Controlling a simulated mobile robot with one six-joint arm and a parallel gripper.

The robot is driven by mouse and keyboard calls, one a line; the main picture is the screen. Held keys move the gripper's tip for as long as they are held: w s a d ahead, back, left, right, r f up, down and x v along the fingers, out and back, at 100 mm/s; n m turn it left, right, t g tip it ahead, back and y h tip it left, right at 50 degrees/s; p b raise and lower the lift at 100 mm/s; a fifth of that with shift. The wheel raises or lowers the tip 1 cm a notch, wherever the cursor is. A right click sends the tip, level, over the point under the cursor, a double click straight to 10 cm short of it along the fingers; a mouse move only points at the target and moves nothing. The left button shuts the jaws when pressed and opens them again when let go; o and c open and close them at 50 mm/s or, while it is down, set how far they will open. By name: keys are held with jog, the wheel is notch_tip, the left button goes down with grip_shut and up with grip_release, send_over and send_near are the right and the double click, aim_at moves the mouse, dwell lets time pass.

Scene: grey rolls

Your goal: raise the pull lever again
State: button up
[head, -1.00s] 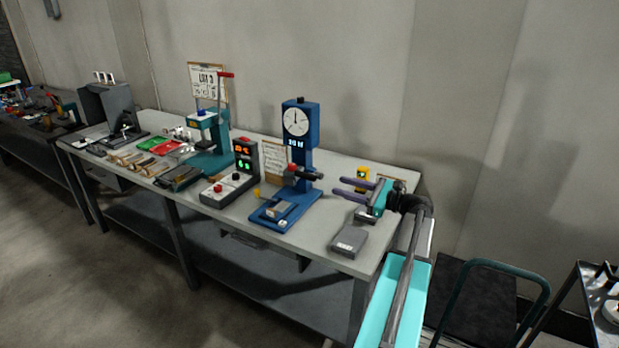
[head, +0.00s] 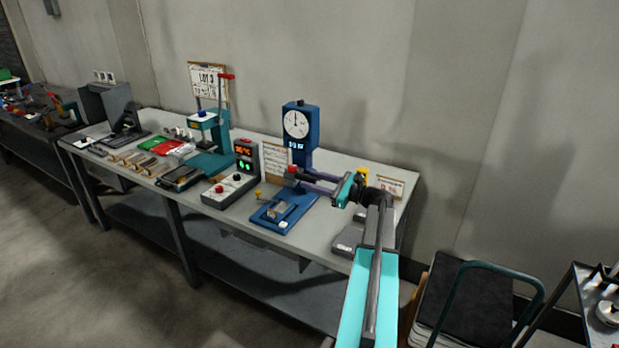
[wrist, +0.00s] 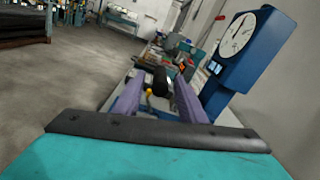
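The blue test stand (head: 300,150) with a round dial stands upright on the bench; it also shows at the right of the wrist view (wrist: 245,50). Its pull lever (head: 302,176), a dark bar with a red part at the stand, sticks out to the right at mid-height. My gripper (head: 312,182) is at the lever, its purple fingers reaching left toward the stand. In the wrist view the two fingers are apart, with the lever's black grip (wrist: 161,82) between their tips and gaps on both sides. The fingers partly hide the lever in the head view.
A control box (head: 230,185) with lit digits and buttons stands left of the stand. A teal press (head: 210,145) is farther left. A grey box (head: 347,238) lies under my arm near the bench's front edge. A yellow device (head: 362,176) is behind my gripper.

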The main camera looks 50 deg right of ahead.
jog(key=shift+x, duration=0.95)
grip_shut()
jog(key=shift+w+r, duration=0.1)
jog(key=shift+r, duration=0.05)
